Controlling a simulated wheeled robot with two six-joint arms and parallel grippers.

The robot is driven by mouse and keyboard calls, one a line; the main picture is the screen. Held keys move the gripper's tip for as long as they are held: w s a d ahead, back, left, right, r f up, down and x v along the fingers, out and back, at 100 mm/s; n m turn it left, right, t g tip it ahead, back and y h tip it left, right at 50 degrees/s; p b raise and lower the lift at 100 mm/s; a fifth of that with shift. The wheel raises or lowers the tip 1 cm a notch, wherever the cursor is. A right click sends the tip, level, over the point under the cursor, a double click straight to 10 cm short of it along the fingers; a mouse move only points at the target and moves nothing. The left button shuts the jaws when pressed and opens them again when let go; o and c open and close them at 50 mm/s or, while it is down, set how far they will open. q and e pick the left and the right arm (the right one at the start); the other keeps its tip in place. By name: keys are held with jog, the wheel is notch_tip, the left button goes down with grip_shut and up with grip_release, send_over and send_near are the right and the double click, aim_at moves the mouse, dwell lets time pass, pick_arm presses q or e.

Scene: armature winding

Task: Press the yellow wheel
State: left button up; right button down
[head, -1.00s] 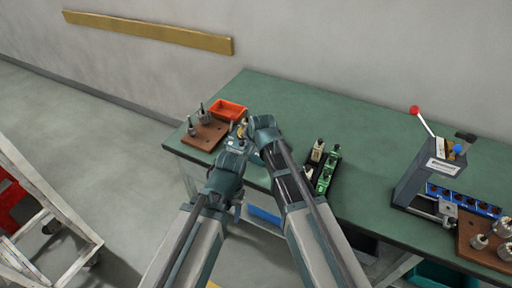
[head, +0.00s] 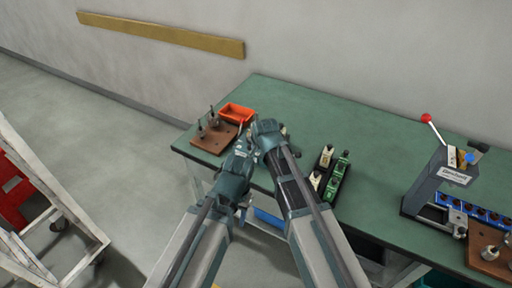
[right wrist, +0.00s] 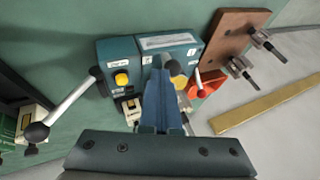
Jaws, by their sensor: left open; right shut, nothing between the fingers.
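The yellow wheel (right wrist: 121,79) shows in the right wrist view as a small round yellow piece on the face of a blue-grey machine (right wrist: 118,55). My right gripper (right wrist: 160,72) is shut and empty. In that view its fingers lie to the right of the yellow wheel, over the machine; I cannot tell whether they touch it. In the head view the machine is largely hidden by my arms, and I cannot make out the wheel. My left gripper (head: 243,151) is open at the table's front edge, close beside my right wrist.
A lever with a black knob (right wrist: 37,131) sticks out left of the machine. An orange bin (head: 236,113) and a brown board with metal parts (head: 214,137) stand left of my grippers.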

jog(key=shift+a, duration=0.15)
jog(key=shift+w+a+m+h, duration=0.15)
jog(key=shift+a+m+h, duration=0.45)
jog(key=shift+a+m, duration=0.3)
pick_arm(q)
jog(key=shift+w+a, duration=0.25)
jog(key=shift+a, duration=0.55)
pick_arm(e)
jog(key=shift+w+a, duration=0.3)
jog(key=shift+a, duration=0.45)
jog(key=shift+w+a, duration=0.25)
jog(key=shift+a, duration=0.5)
jog(key=shift+w+a, duration=0.1)
